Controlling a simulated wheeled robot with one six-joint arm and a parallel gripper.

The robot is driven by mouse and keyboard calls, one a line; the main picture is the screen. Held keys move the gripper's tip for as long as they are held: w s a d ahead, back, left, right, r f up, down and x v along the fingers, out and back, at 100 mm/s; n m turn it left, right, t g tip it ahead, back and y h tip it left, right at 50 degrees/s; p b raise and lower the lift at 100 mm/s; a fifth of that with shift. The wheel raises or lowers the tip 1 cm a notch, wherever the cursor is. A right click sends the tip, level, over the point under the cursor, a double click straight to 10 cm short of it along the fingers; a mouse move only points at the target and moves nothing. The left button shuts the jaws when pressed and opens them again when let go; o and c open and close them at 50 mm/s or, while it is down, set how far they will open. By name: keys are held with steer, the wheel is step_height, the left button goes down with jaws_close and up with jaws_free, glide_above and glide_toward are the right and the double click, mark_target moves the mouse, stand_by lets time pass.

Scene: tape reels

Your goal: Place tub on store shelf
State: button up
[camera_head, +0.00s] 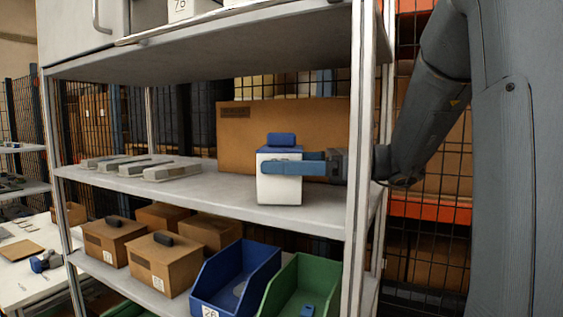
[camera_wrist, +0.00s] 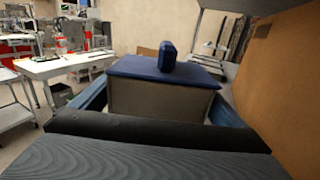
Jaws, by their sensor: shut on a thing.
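The tub (camera_head: 279,188) is a white box with a blue lid and a blue knob on top. It is upright at the right end of the store shelf (camera_head: 225,193), in front of a large cardboard box. My gripper (camera_head: 292,163) reaches in from the right, past the shelf post, and is shut on the tub just below its lid. In the wrist view the tub (camera_wrist: 160,97) sits between my two blue fingers. The tub's base appears at the shelf surface near its front edge; I cannot tell whether it touches.
The cardboard box (camera_head: 240,137) stands close behind the tub. Several flat grey items (camera_head: 172,171) lie on the shelf's left part. A metal post (camera_head: 358,130) stands right of the tub. Below are cartons (camera_head: 165,262), a blue bin (camera_head: 237,275) and a green bin (camera_head: 300,287).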

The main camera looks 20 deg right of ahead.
steer(key=shift+f, duration=0.1)
steer(key=o, duration=0.8)
steer(key=shift+d, duration=0.2)
steer(key=b+v, duration=0.3)
steer(key=v, duration=0.8)
steer(key=shift+s+d, duration=0.15)
steer(key=shift+d, duration=0.15)
